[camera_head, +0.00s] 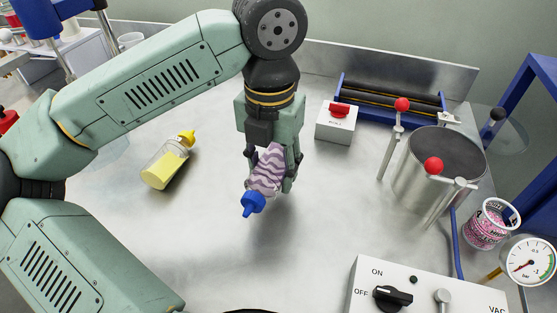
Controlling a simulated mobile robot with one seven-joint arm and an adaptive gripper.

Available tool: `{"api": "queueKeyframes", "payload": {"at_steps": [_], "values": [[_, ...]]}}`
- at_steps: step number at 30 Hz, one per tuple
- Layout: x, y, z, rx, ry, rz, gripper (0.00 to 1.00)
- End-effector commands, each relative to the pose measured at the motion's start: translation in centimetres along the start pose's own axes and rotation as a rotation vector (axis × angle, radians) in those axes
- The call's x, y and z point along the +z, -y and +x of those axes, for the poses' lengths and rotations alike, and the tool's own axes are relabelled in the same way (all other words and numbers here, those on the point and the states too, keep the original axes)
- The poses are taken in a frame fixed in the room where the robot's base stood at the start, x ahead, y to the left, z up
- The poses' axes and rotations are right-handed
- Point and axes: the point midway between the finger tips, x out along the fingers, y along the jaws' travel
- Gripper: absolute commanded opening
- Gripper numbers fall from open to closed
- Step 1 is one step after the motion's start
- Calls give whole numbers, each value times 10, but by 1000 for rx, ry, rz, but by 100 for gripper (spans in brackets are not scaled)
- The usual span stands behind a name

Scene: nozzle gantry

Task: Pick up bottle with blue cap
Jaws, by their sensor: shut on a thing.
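The bottle with the blue cap (266,172) has a purple and white zigzag pattern on its body. Its blue cap (252,204) points down and to the left, so the bottle is tilted. My gripper (270,178) is shut on the bottle's body, one finger on each side of it. The gripper points down over the middle of the metal table, and the bottle appears held above the surface. The bottle's rear end is partly hidden by the gripper.
A bottle with a yellow cap (168,167) lies on the metal table (215,250) to the left. A white box with a red button (337,120), a steel pot (440,170), a patterned cup (490,224) and a control panel (425,290) stand to the right. The table's front middle is clear.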

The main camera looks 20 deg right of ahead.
Motion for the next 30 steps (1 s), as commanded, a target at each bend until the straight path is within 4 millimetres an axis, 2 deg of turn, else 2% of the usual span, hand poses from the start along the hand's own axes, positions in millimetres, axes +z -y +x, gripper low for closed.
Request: {"api": "queueKeyframes", "payload": {"at_steps": [6,9,13,21,30], "values": [[-62,3,4,3,3,-5,10],[-88,5,3,3,3,-4,10],[-113,8,2,2,1,-3,10],[-137,10,0,1,1,-1,10],[-140,10,-17,0,0,-1,10]]}}
